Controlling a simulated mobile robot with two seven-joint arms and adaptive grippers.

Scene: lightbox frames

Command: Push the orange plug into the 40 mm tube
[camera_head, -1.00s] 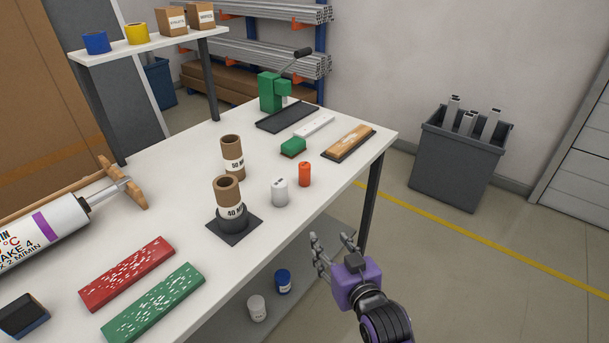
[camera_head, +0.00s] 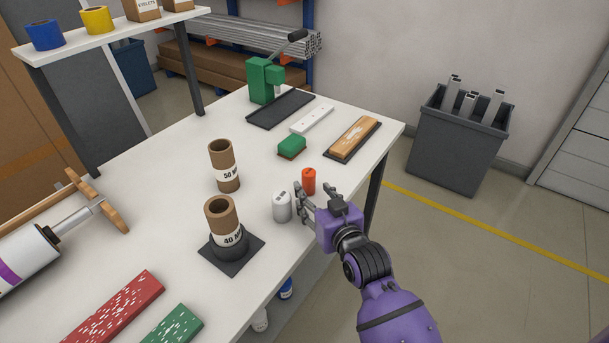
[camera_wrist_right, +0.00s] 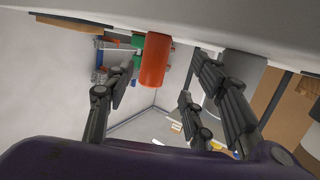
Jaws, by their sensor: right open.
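The orange plug (camera_head: 309,182) stands upright near the bench's right edge. It also shows in the right wrist view (camera_wrist_right: 155,62), ahead of the fingers. The 40 mm tube (camera_head: 222,222) is brown cardboard and stands upright in a black holder with a square base (camera_head: 245,255). My right gripper (camera_head: 304,202) is open and empty, its fingers beside the orange plug and close to the white plug (camera_head: 282,207). In the right wrist view the fingers (camera_wrist_right: 160,88) are spread apart. I cannot tell whether they touch anything. My left gripper is not in view.
The 50 mm tube (camera_head: 224,166) stands behind the 40 mm tube. A green sponge-like block (camera_head: 291,146) and a wooden block on a dark pad (camera_head: 354,138) lie behind the plugs. Red (camera_head: 115,308) and green strips lie at the front. A grey bin (camera_head: 458,145) stands right of the bench.

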